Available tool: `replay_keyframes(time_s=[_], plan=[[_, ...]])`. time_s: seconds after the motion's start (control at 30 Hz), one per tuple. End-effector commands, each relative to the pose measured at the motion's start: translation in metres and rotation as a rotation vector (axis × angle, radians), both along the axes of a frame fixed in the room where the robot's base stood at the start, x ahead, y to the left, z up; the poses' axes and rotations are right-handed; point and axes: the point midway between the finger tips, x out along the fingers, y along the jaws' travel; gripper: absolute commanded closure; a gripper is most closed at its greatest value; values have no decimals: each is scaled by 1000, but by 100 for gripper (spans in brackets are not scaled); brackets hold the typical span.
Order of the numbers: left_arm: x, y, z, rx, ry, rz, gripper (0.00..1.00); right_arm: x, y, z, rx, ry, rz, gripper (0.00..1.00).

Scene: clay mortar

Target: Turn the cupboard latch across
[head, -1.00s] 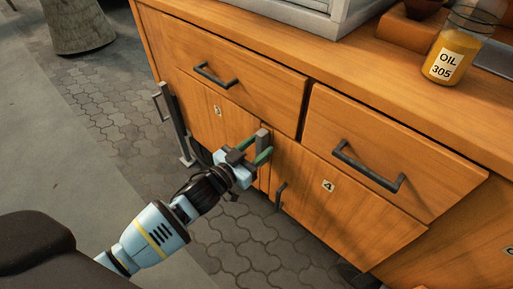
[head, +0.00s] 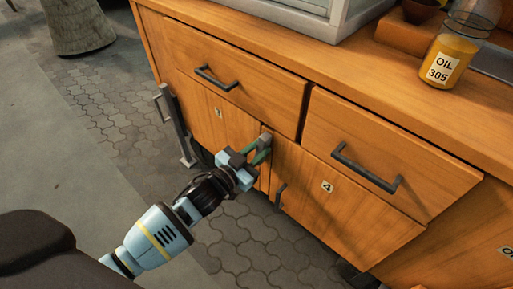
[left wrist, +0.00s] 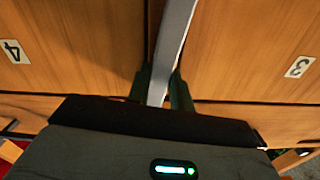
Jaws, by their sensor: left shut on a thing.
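The cupboard latch is a grey bar (head: 266,138) at the top of the seam between the doors marked 3 (head: 219,112) and 4 (head: 327,187), just below the drawers. In the left wrist view the latch (left wrist: 176,40) runs along the seam at a slight tilt, with its near end between the green fingers. My left gripper (head: 257,152) is shut on the latch, and its fingers hide part of it in the head view. My right gripper is not in view.
Drawer handles (head: 216,77) (head: 365,172) stick out above the doors, and a door handle (head: 280,196) is just right of the gripper. An oil jar (head: 446,63) stands on the counter.

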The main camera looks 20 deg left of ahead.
Motion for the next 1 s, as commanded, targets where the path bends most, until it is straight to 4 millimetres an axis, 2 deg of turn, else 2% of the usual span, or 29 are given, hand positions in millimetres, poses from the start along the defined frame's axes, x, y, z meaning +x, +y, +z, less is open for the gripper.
replay_keyframes(time_s=[0.5,1.0], plan=[[-3,-8,-3,450,-162,0,100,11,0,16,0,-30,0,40],[-5,-13,-12,897,-324,0,100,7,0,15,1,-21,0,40]])
